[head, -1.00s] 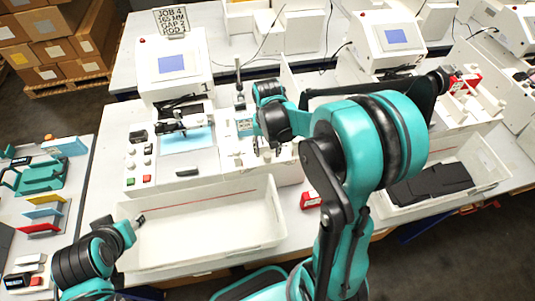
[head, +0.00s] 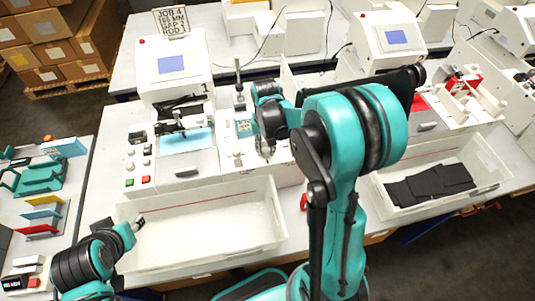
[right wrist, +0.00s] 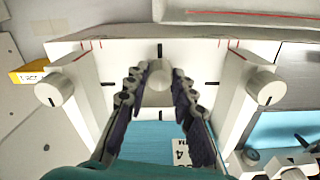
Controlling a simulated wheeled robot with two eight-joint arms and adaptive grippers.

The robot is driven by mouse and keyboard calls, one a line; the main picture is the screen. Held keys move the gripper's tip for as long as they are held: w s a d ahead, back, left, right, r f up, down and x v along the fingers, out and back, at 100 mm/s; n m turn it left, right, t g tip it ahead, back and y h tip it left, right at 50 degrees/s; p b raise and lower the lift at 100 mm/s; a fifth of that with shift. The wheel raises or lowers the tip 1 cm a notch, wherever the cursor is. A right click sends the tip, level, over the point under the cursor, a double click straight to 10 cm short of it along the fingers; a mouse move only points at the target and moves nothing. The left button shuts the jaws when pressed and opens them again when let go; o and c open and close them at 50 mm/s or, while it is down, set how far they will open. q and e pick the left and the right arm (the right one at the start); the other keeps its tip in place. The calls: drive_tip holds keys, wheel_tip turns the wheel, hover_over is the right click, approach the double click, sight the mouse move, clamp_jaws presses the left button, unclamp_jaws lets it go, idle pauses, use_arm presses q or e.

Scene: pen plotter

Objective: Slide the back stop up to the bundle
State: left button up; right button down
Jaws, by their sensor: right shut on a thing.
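The white back stop (right wrist: 205,60) stands as an upright plate with dark tick marks in the right wrist view. My right gripper (right wrist: 159,78) is shut on the round white knob (right wrist: 160,74) at its middle. Teal material with a white label (right wrist: 182,152), seemingly the bundle, lies below the fingers; the hand hides most of it, so any gap to the stop cannot be told. In the head view my right gripper (head: 266,150) is small and partly hidden at machine 1. My left gripper (head: 139,222) hangs over the left edge of a white tray; its jaws are unclear.
Two more round knobs, left (right wrist: 48,92) and right (right wrist: 268,91), flank the stop on white side walls. The white tray (head: 203,262) in front of machine 1 looks empty. Another tray (head: 392,209) at right holds black sheets. Colored holders (head: 40,212) stand on the left table.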

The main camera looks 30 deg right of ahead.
drive_tip(key=w, duration=0.2)
drive_tip(key=w+d, duration=0.1)
drive_tip(key=w, duration=0.1)
drive_tip(key=shift+w+d, duration=0.1)
drive_tip(key=shift+w, duration=0.3)
drive_tip(key=c, duration=1.3)
unclamp_jaws()
drive_tip(key=shift+o, duration=0.2)
wheel_tip(320, 180, up, 12)
